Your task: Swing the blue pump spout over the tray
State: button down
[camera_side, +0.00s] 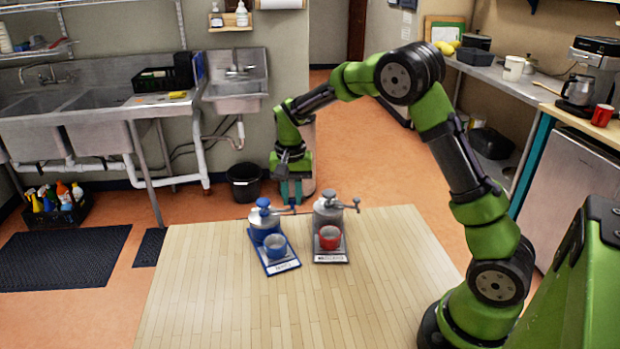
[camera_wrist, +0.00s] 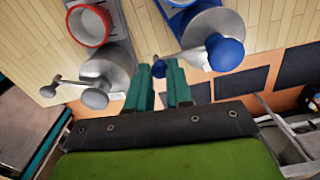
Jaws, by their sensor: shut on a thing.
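The blue pump (camera_side: 264,222) stands at the back of its blue-edged tray (camera_side: 283,267), with a blue cup (camera_side: 275,246) in front of it. Its thin grey spout (camera_side: 283,211) points right in the side view, away from the cup. My gripper (camera_side: 291,203) reaches down from behind, and its teal fingers are closed around the spout's outer end. In the wrist view the blue-knobbed pump (camera_wrist: 225,52) is at the upper right, and the spout (camera_wrist: 175,60) runs from it to between my fingertips (camera_wrist: 159,72). The fingers partly hide the spout's tip.
A grey pump (camera_side: 327,212) with a red cup (camera_side: 329,237) on a grey tray (camera_side: 330,258) stands close to the right of the blue one. Its spout also points right. The wooden table (camera_side: 220,310) is clear in front and on both sides.

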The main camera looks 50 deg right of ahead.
aim_at(271, 213)
jog(key=shift+s+a, duration=0.1)
jog(key=a+m, duration=0.2)
jog(key=m, duration=0.1)
jog(key=s+a+m, duration=0.1)
jog(key=a+m, duration=0.1)
jog(key=m, duration=0.2)
jog(key=a+m, duration=0.2)
jog(key=m, duration=0.2)
jog(key=shift+s+a, duration=0.1)
jog(key=shift+s, duration=0.3)
jog(key=shift+w+a+m, duration=0.2)
jog(key=shift+a+m, duration=0.35)
jog(key=shift+m, duration=0.5)
jog(key=shift+w+a+m, duration=0.2)
jog(key=shift+a+m, duration=0.3)
jog(key=shift+m, duration=0.55)
jog(key=c, duration=1)
grip_release()
